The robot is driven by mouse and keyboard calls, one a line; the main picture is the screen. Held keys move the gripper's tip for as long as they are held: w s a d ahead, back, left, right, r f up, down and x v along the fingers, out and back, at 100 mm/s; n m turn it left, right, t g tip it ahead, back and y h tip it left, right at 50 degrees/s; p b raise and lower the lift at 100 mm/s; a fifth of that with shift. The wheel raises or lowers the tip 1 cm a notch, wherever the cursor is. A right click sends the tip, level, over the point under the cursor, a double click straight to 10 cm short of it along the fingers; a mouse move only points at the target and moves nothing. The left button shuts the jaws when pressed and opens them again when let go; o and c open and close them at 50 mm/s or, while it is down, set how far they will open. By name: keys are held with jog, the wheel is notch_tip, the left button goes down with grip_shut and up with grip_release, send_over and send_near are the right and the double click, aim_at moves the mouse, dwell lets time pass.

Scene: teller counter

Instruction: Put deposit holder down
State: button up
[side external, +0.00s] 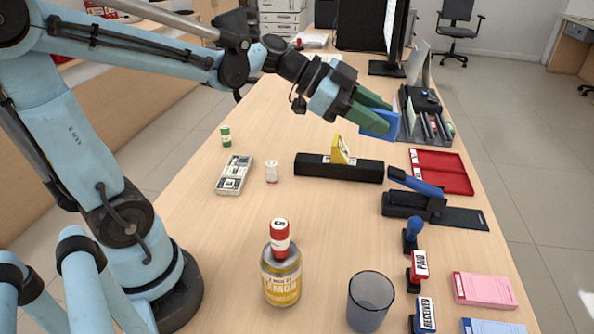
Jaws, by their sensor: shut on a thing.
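My gripper (377,112), with green fingers, is shut on a flat blue piece (384,125), which I take to be the deposit holder. The blue piece is tilted and appears to be above the counter (235,290). It is behind and to the right of a long black block (310,168) in the picture. A yellow piece (341,150) stands upright at the block. The fingers hide part of the blue piece, and any lettering on it cannot be read.
A black organizer (441,128) is behind. A lemon bottle (281,279) with a red-and-white roll (280,238) on it and a tumbler (370,302) stand in front. The middle counter is fairly clear.

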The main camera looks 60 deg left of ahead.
jog(key=a+r+n+t+y, duration=0.1)
jog(key=r, duration=0.1)
jog(key=s+a+r+n+t+y, duration=0.1)
jog(key=a+r+n+y, duration=0.1)
jog(key=s+a+r+n+t+y, duration=0.1)
jog(key=a+r+n, duration=0.1)
jog(key=shift+r+y, duration=0.1)
jog(key=shift+y, duration=0.3)
jog(key=a+f+n+y, duration=0.2)
jog(key=a+f, duration=0.5)
jog(key=a, duration=0.3)
jog(key=w+a+f+n+y, duration=0.1)
jog(key=a+f+n+y, duration=0.2)
jog(key=a+f, duration=0.5)
jog(key=a+f+n+y, duration=0.2)
jog(key=a+f, duration=0.5)
jog(key=a, duration=0.5)
jog(key=shift+w+a+f+n+y, duration=0.1)
jog(key=shift+w+f+n+y, duration=0.2)
jog(key=shift+n, duration=0.1)
jog(key=shift+f, duration=2)
jog(key=shift+f, duration=0.4)
